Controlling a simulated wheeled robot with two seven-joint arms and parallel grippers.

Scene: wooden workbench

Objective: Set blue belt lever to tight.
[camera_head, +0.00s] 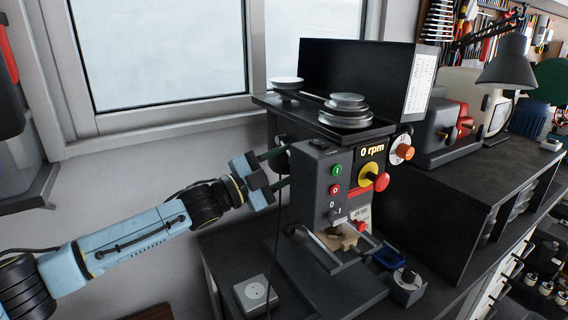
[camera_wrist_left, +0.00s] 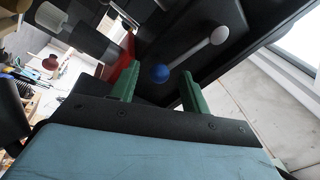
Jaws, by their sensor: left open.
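The blue belt lever shows in the left wrist view as a round blue knob (camera_wrist_left: 160,74) against the dark side of the machine. A grey rod runs from it up and right to a white knob (camera_wrist_left: 219,36); I cannot tell whether both belong to one lever. My left gripper (camera_head: 284,165) is open beside the left side of the drill machine (camera_head: 312,190). In the left wrist view its green fingers (camera_wrist_left: 150,75) stand on either side of the blue knob's line; contact is not clear. The blue knob is hidden in the head view. My right gripper is not in view.
The machine front has a 0 rpm display (camera_head: 372,149), a red stop knob (camera_head: 381,181) and green and red buttons. Metal pulleys (camera_head: 346,106) sit on top, under an open black cover (camera_head: 358,75). A white socket box (camera_head: 255,295) is below. A wall and window lie left.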

